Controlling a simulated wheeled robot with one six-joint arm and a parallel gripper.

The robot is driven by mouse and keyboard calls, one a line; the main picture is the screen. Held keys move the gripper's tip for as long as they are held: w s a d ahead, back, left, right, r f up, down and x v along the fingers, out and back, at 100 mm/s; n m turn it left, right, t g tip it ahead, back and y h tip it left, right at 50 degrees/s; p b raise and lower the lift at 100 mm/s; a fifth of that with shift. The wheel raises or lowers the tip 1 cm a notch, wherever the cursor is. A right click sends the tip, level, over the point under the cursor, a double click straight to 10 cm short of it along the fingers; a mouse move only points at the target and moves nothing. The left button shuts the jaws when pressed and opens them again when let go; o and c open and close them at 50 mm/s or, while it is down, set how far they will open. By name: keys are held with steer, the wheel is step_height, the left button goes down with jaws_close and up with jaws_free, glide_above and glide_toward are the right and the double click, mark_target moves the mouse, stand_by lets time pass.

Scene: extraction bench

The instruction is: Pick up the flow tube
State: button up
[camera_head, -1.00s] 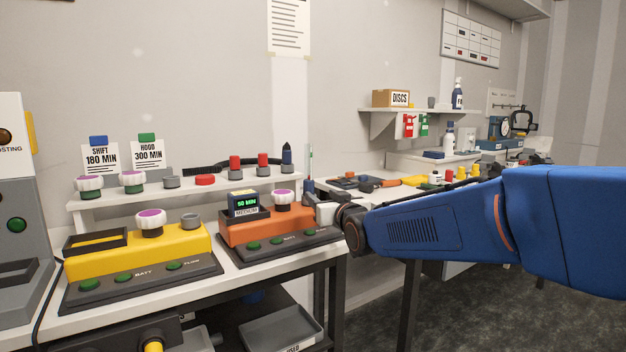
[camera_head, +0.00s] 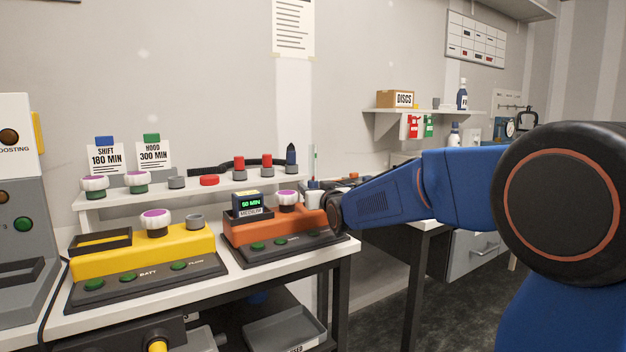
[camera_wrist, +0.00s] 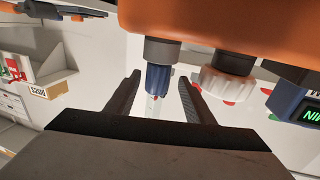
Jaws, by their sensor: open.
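The flow tube (camera_wrist: 157,78) has a blue collar and a clear tube with a red mark inside. In the wrist view it is seated in a grey socket (camera_wrist: 160,50) on the orange unit (camera_wrist: 215,20). In the head view the thin clear tube (camera_head: 314,160) rises upright at the right end of the orange unit (camera_head: 235,231); its lower part is largely hidden. My gripper (camera_wrist: 159,76) is open. Its two dark fingers lie on either side of the flow tube, with gaps showing and no grip on it.
A white purple-topped knob (camera_wrist: 225,80) sits close beside the right finger in the wrist view. A display box (camera_head: 246,205) stands on the orange unit. A yellow unit (camera_head: 145,250) stands to its left. A raised shelf (camera_head: 215,190) with caps and knobs runs behind.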

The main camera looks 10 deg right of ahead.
mark_target(309, 181)
steer(key=shift+w+r, duration=0.2)
steer(key=shift+w, duration=1.1)
steer(key=shift+w+r, duration=0.15)
steer(key=shift+w, duration=1.15)
jaws_close()
steer(key=shift+r, duration=0.1)
